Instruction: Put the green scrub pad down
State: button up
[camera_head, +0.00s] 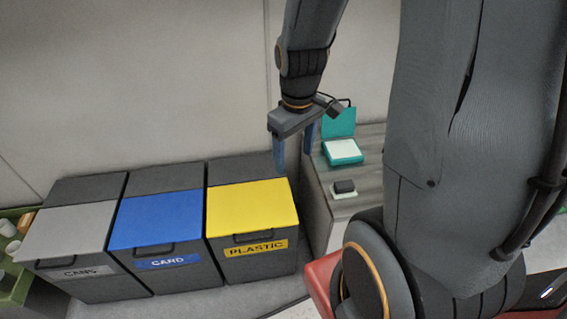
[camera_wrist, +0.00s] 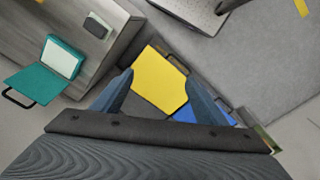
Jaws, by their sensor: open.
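My gripper (camera_head: 294,161) is open, with nothing between its blue fingers, above the back of the yellow-lidded plastic bin and left of the grey counter. In the wrist view my gripper (camera_wrist: 159,80) shows the yellow lid beyond its empty jaws. I cannot clearly make out a green scrub pad. A small dark block (camera_head: 344,186) lies on a pale, slightly greenish flat piece (camera_head: 345,195) on the counter; I cannot tell whether either is the pad. The dark block also shows in the wrist view (camera_wrist: 95,27).
An open teal case (camera_head: 342,158) with a white inside stands on the grey counter (camera_head: 372,165). Bins with yellow (camera_head: 252,208), blue (camera_head: 157,219) and grey (camera_head: 70,233) lids stand in a row to the left. A green crate (camera_head: 16,285) is at the far left.

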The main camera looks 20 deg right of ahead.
jog(key=s+a+r+m, duration=0.2)
jog(key=s+a+m, duration=0.1)
jog(key=s+a, duration=0.1)
jog(key=shift+s+a+r+m, duration=0.3)
jog(key=shift+s+a+r, duration=0.1)
jog(key=shift+a, duration=0.2)
jog(key=shift+c, duration=0.5)
dwell(0.4)
